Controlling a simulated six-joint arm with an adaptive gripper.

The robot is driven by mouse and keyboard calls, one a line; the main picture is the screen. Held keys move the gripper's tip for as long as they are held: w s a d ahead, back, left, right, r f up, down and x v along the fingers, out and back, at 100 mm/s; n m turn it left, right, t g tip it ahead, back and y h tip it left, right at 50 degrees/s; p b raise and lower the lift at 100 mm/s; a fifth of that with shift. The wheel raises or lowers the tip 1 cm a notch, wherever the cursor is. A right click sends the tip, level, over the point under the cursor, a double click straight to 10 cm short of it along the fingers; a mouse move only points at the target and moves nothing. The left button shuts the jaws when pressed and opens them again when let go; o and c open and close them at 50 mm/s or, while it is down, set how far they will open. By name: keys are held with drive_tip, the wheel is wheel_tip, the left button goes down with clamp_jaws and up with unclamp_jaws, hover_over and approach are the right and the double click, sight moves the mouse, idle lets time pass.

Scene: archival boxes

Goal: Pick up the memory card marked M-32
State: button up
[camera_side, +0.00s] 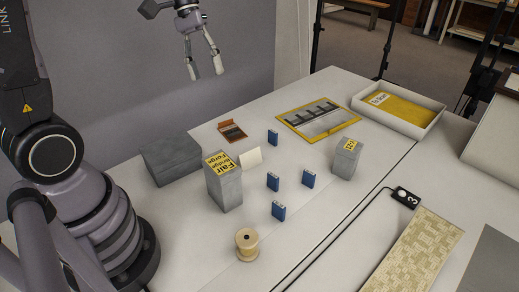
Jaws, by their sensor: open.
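Several small blue memory cards stand upright on the white table in the middle of the view: a far one (273,138), a left one (272,181), a right one (308,179) and a near one (278,211). Their markings are too small to read, so I cannot tell which is M-32. My gripper (207,72) is at the upper left, high above the table and behind the cards in the picture. Its two fingers are apart, point down and hold nothing.
A tall grey box (228,190) with a yellow label stands left of the cards, beside a low grey block (171,158). A smaller labelled grey box (346,160) stands right. A spool (247,243), yellow-framed tray (317,121), open box (432,112) and black cable (330,245) surround them.

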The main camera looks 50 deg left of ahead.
drive_tip(key=w+a+f+n+g+h, duration=0.1)
drive_tip(key=w+f+n+h, duration=0.2)
drive_tip(key=w+f, duration=0.3)
drive_tip(key=w+a+f+n+h, duration=0.2)
drive_tip(key=w+f+n, duration=0.1)
drive_tip(key=f, duration=0.5)
drive_tip(key=n+t+h, duration=0.1)
drive_tip(key=n+h, duration=0.3)
drive_tip(key=n, duration=0.2)
approach(278, 182)
drive_tip(key=a, duration=0.1)
drive_tip(key=s+a+r, duration=0.1)
drive_tip(key=a, duration=0.1)
drive_tip(key=shift+s+a+r, duration=0.15)
drive_tip(key=shift+a+r, duration=0.25)
drive_tip(key=shift+d+f+t, duration=0.15)
drive_tip(key=shift+f+t, duration=0.15)
drive_tip(key=x, duration=0.8)
drive_tip(key=shift+w+x, duration=0.15)
drive_tip(key=shift+x, duration=1.25)
drive_tip(key=shift+w+x, duration=0.2)
drive_tip(key=shift+x, duration=1.15)
drive_tip(key=shift+r, duration=0.1)
drive_tip(key=shift+c, duration=0.3)
clamp_jaws()
